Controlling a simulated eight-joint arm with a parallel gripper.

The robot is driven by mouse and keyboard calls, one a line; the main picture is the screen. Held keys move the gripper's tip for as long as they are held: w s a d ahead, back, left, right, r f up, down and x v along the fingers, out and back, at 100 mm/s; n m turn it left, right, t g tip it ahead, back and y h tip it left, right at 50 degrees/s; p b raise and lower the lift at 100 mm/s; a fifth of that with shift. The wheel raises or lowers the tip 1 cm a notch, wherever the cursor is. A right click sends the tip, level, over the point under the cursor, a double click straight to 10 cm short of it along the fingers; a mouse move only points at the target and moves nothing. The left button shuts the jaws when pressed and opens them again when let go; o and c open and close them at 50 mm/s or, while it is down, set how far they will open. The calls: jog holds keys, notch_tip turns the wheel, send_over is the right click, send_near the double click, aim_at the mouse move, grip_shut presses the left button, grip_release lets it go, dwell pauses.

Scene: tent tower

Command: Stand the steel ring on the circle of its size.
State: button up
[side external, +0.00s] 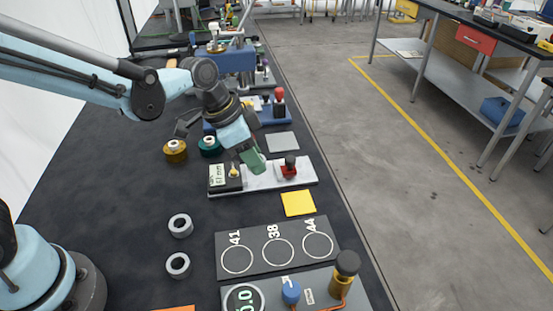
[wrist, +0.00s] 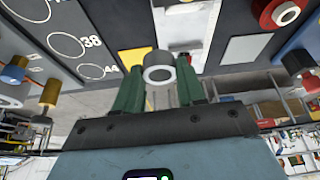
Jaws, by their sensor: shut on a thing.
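My gripper (side external: 252,160) is over the pale gauge plate in the side external view, green fingers pointing down. In the wrist view my gripper (wrist: 155,88) is shut on a grey steel ring (wrist: 158,68), its round opening facing the camera. The fingers hide this ring in the side external view. The dark card (side external: 228,262) has three white circles in a row, marked 41, 38 and 44, all empty. The 38 circle (wrist: 66,46) and 44 circle (wrist: 91,72) show in the wrist view. My gripper is beyond the card, apart from it.
Two loose grey rings (side external: 180,225) (side external: 178,265) lie left of the card. The gauge plate (side external: 256,183) carries a small display and a red knob (side external: 289,166). A yellow square (side external: 298,203) lies between plate and card. A brass post (side external: 345,272) stands near the card's front right.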

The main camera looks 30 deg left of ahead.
jog(key=s+d+r+m+g+h, duration=0.1)
jog(key=s+d+r+m, duration=0.1)
jog(key=s+d, duration=0.7)
jog(key=s+d+r+m, duration=0.2)
jog(key=s+d, duration=0.5)
jog(key=s, duration=0.5)
send_over(282, 252)
jog(key=a, duration=0.1)
jog(key=f, duration=0.7)
jog(key=shift+s+a+f, duration=0.1)
jog(key=shift+s+a, duration=0.05)
jog(key=shift+s, duration=0.2)
jog(key=shift+f, duration=2)
jog(key=shift+f, duration=0.1)
jog(key=o, duration=1.2)
